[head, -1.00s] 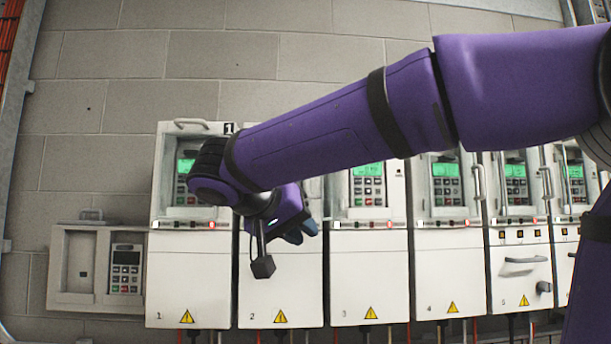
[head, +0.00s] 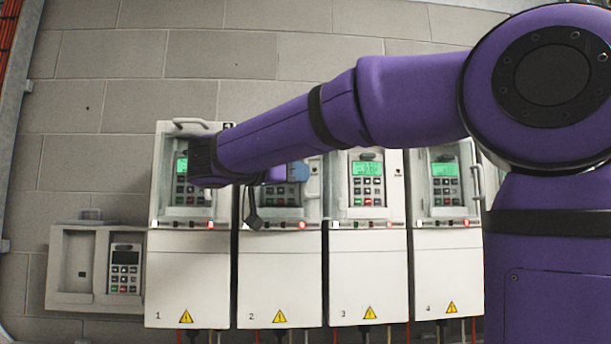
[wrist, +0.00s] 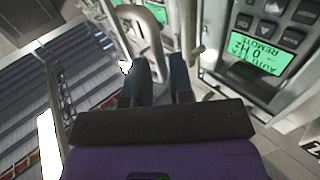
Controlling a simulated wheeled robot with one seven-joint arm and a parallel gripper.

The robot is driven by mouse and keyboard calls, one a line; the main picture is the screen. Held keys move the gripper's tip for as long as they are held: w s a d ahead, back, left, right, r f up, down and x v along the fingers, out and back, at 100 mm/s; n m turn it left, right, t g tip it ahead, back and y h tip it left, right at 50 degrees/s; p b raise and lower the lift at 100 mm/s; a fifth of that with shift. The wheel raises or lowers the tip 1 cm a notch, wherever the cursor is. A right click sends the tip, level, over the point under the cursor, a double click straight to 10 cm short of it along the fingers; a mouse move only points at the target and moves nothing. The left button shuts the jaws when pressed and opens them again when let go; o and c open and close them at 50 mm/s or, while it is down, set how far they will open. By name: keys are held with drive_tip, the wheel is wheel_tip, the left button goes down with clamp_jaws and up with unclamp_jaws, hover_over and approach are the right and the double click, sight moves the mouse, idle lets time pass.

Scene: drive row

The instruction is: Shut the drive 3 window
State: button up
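Drive 3 (head: 368,275) is the white cabinet marked 3, with its green display and keypad (head: 367,180) in plain sight. No handle shows on its right side. A pale upright handle (head: 313,187) stands near its left edge; I cannot tell for sure whether it belongs to the drive 3 window or drive 2. My gripper (head: 300,172) is in front of drive 2, pointing right. In the wrist view its two blue fingers (wrist: 167,80) are apart with a gap between them. A curved pale handle (wrist: 150,20) is close to the fingertips; contact is unclear.
Drive 1 (head: 188,275) and drive 2 (head: 280,280) stand to the left, drive 4 (head: 447,270) to the right. Drive 4 has an upright handle (head: 475,182). A separate keypad box (head: 72,270) is at far left. My arm hides the drives farther right.

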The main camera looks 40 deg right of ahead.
drive_tip(key=shift+w+d, duration=0.1)
drive_tip(key=shift+d, duration=1.35)
clamp_jaws()
